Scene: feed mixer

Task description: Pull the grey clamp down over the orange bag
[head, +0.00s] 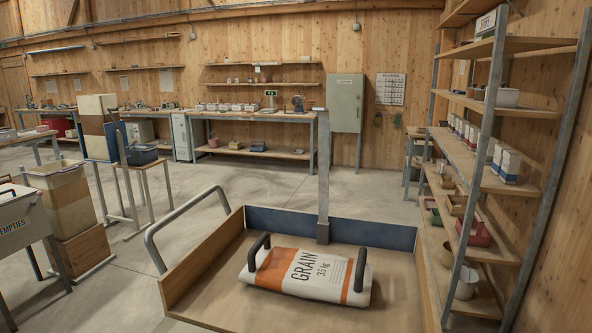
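A white bag with orange bands (312,277), printed GRAIN and 35 kg, lies flat on the floor of a wooden tray (215,295). Neither of my grippers is in view.
A grey tubular handle (187,219) curves up at the tray's left side. A metal-framed shelf (489,187) with boxes and pots stands close on the right. A grey EMPTIES bin (18,222) is at the left edge. Open concrete floor lies behind the tray.

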